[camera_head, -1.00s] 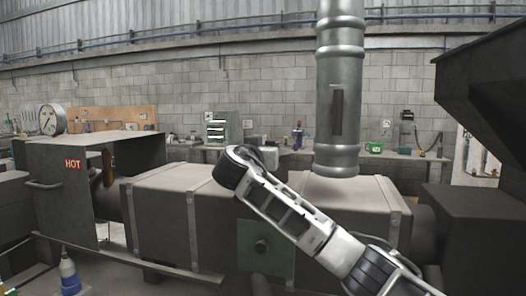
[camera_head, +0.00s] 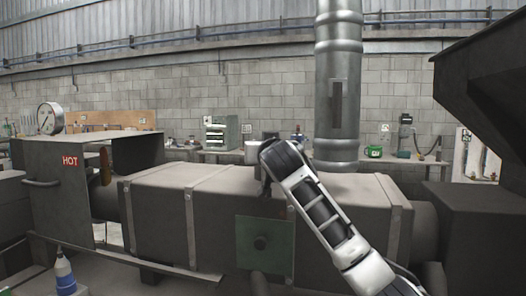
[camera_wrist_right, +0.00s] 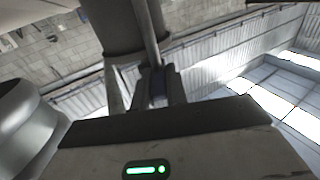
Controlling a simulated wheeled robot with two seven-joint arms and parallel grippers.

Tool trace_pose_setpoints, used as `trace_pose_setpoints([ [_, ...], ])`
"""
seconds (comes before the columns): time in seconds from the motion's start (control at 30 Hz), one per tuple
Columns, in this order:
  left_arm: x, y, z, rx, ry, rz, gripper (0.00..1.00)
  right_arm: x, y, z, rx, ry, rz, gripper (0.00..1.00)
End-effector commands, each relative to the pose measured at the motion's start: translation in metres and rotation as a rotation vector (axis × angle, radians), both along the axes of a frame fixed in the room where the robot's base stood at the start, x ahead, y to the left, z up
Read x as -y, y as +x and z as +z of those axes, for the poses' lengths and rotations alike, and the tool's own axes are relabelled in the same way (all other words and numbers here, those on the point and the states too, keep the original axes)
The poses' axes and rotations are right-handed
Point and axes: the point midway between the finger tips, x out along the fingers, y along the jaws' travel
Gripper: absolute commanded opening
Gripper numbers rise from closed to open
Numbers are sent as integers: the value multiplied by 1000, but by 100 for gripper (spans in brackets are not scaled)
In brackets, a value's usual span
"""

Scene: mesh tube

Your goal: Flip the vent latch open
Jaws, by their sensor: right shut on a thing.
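My right arm comes in from the lower right in the head view, its wrist in front of the grey barrel housing (camera_head: 160,205). My right gripper (camera_wrist_right: 157,88) is seen clearly only in the wrist view, with its fingers close together on a narrow grey bar (camera_wrist_right: 147,35). The bar runs up from between the fingers, in front of a dark round pipe. I cannot tell for certain whether this bar is the vent latch. My left gripper is not in view.
A thick vertical pipe (camera_head: 338,60) rises from the housing behind my arm. A box marked HOT (camera_head: 68,161) and a gauge (camera_head: 50,117) are at left. A dark hopper (camera_head: 490,80) overhangs at right. A bottle (camera_head: 64,273) stands at lower left.

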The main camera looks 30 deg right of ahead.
Motion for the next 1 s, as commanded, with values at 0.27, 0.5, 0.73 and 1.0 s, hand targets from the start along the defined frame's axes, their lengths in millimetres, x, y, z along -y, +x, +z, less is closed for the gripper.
trace_pose_setpoints([
  [0.27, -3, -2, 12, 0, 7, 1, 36, 6, -2, 1, -7, -1, 234, 0],
  [0.5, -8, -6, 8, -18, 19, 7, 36, 8, -1, 0, -6, -1, 383, 0],
  [0.73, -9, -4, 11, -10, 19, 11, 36, 8, -1, -1, -7, -2, 462, 0],
  [1.0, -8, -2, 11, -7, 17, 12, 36, 7, -1, -1, -5, -1, 491, 0],
])
